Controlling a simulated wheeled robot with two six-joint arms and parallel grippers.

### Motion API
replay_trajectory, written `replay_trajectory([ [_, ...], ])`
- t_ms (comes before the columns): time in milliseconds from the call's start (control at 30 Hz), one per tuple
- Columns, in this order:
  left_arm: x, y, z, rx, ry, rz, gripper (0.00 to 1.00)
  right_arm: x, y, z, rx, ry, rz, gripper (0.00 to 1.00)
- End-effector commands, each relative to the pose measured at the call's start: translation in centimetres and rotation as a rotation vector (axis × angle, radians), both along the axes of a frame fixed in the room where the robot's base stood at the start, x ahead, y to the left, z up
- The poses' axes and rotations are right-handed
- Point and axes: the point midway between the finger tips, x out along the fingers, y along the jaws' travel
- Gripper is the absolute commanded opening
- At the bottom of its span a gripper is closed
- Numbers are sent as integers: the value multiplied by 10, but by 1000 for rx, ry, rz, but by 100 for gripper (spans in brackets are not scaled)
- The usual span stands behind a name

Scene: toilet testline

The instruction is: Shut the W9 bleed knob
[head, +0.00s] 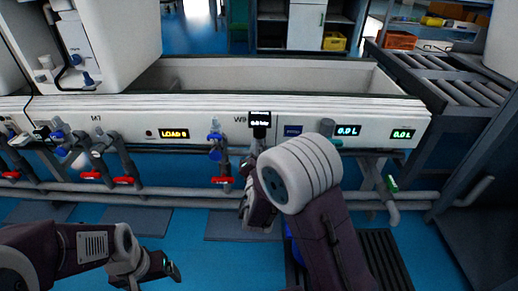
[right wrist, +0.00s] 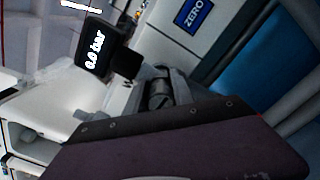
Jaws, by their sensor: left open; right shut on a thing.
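The W9 station is on the white front panel of the trough, with a small black pressure gauge (head: 260,118) beside its label. In the right wrist view the gauge (right wrist: 93,50) reads 0.0 bar. My right gripper (head: 252,162) is just below the gauge, partly hidden by my arm. It is shut on a small grey round part below the gauge, which looks like the bleed knob (right wrist: 158,101); my wrist and fingers cover much of it, and its turn position cannot be told. My left gripper (head: 172,271) is open and empty, low at the left over the floor.
A blue valve (head: 215,140) and a red-handled tap (head: 222,180) stand just left of W9. A ZERO button (head: 292,130) and 0.0 L displays (head: 347,131) are to the right. Pipes run below the panel. A roller conveyor (head: 440,80) is at the right.

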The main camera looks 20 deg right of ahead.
Motion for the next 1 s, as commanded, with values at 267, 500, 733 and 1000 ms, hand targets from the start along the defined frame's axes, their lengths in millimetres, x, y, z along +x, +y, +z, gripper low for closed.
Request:
replay_trajectory([
  [267,0,0,0,0,0,0,87,0,2,0,-2,1,6,38],
  [500,0,0,1,0,0,0,87,-1,2,0,-2,2,6,38],
  [733,0,0,19,0,0,0,87,-30,12,4,-3,7,9,38],
  [1000,0,1,64,0,0,0,87,-70,23,9,-8,9,8,38],
])
